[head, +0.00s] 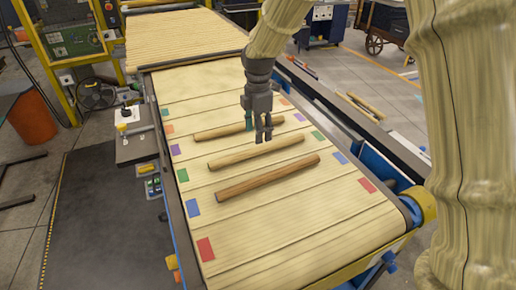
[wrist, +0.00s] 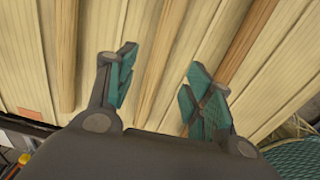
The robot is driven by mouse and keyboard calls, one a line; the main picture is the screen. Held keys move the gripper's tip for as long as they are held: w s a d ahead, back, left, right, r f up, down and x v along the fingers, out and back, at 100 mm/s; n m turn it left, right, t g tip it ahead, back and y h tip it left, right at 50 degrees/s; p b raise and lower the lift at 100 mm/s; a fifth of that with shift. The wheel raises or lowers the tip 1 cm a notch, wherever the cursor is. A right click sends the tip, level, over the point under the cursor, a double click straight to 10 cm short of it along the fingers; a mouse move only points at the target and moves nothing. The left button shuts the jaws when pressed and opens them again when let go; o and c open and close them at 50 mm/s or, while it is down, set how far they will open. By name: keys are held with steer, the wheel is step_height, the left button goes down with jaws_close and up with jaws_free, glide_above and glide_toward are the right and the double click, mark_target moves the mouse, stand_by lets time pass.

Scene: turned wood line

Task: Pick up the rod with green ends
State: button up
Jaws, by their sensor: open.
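Three wooden rods lie apart across the slatted bed. No green shows on the rods themselves; the coloured patches are on the bed beyond their ends. The middle rod (head: 240,156) is pale and lies between green patches, left (head: 183,175) and right (head: 319,136). The back rod (head: 215,131) is also pale; the front rod (head: 268,176) is darker brown. My gripper (head: 263,138) is open and empty, pointing down over the middle rod. In the wrist view the middle rod (wrist: 158,70) runs between the open fingers (wrist: 162,72). I cannot tell the exact fingertip height.
The back rod (wrist: 66,55) and darker front rod (wrist: 250,35) flank the fingers in the wrist view. Blue (head: 193,208) and red (head: 205,248) patches mark the bed nearer the front. Loose rods (head: 362,106) lie at the right rail. The front of the bed is clear.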

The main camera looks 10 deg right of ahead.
mark_target(259, 147)
steer(key=shift+w+f, duration=0.15)
steer(key=shift+f, duration=0.4)
steer(key=shift+w+f, duration=0.15)
steer(key=shift+f, duration=0.35)
steer(key=shift+s+d+f+p, duration=0.1)
steer(key=shift+s+f+p, duration=0.2)
steer(key=shift+f+p, duration=1.1)
steer(key=shift+f, duration=1.25)
steer(key=shift+w, duration=0.1)
jaws_close()
